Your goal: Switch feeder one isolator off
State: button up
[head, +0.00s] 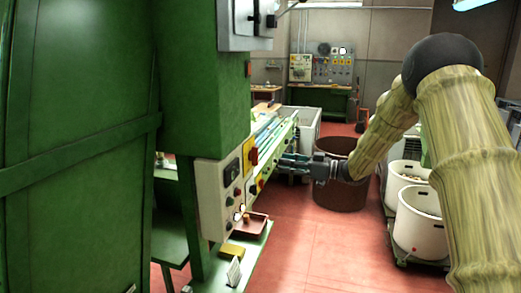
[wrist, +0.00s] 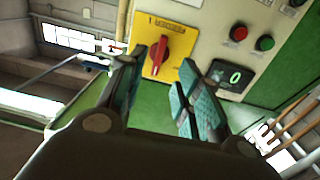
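A red rotary switch (wrist: 168,55) stands on a yellow plate (wrist: 145,33) on a pale control panel (wrist: 210,30) in the wrist view. Its grip runs roughly upright in that picture. The plate's lettering is too small to read, so I cannot tell its feeder from it. My gripper (wrist: 158,80) is open and empty, its teal-padded fingers apart, with the red switch beyond and between the tips. In the head view my gripper (head: 284,163) points left at the panel, a little right of the yellow plate (head: 250,153). Contact is not visible.
In the head view, a grey box (head: 238,25) hangs above, a red tray (head: 250,225) lies below, and white bins (head: 420,215) stand right.

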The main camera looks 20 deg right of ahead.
aim_at(254, 156)
jog(key=r+p+x, duration=0.2)
jog(key=p+x, duration=0.2)
jog(key=x, duration=0.6)
jog(key=shift+n+g+p, duration=0.3)
grip_shut()
